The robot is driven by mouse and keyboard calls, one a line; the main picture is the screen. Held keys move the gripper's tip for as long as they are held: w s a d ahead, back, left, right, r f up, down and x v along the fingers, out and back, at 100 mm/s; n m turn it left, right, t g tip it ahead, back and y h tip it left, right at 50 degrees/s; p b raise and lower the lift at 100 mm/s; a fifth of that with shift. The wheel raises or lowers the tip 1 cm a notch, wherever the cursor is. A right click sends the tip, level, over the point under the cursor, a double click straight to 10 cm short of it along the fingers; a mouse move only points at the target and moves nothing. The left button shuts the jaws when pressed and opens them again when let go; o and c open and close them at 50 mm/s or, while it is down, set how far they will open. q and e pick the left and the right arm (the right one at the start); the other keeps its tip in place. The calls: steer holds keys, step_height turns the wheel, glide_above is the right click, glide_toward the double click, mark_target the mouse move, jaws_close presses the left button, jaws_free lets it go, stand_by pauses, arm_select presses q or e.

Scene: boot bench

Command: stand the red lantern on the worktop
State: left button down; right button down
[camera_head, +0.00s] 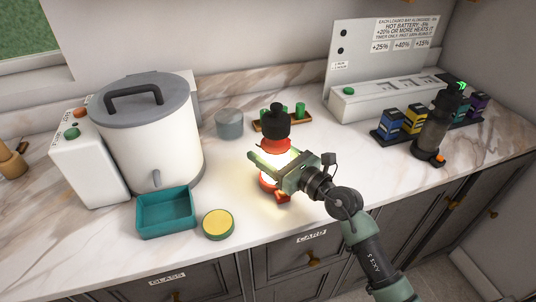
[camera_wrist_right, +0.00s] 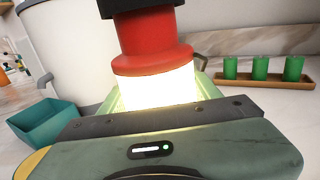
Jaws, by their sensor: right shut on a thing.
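The red lantern (camera_head: 276,146) is upright, with a black top, a bright glowing middle and a red base that is partly hidden by my gripper. My right gripper (camera_head: 268,163) is shut on its glowing middle, coming from the front right. In the right wrist view the lantern's red collar (camera_wrist_right: 153,58) and lit body stand between the fingers, looking slightly tilted there. The base is over the marble worktop (camera_head: 340,160), close to its surface; I cannot tell whether it touches. My left gripper is not in view.
A teal tray (camera_head: 165,222) and a yellow-topped round tin (camera_head: 218,225) are left of the lantern, before a large white urn (camera_head: 150,140). A grey canister (camera_head: 229,124) and a wooden rack of green cylinders (camera_head: 299,110) stand behind. A dark bottle (camera_head: 437,125) and battery packs are at right.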

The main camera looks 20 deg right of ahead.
stand_by(0.3)
steer(key=c, duration=0.8)
jaws_free()
steer(key=shift+f, duration=0.25)
steer(key=o, duration=0.4)
steer(key=shift+o, duration=0.2)
steer(key=shift+r, duration=0.1)
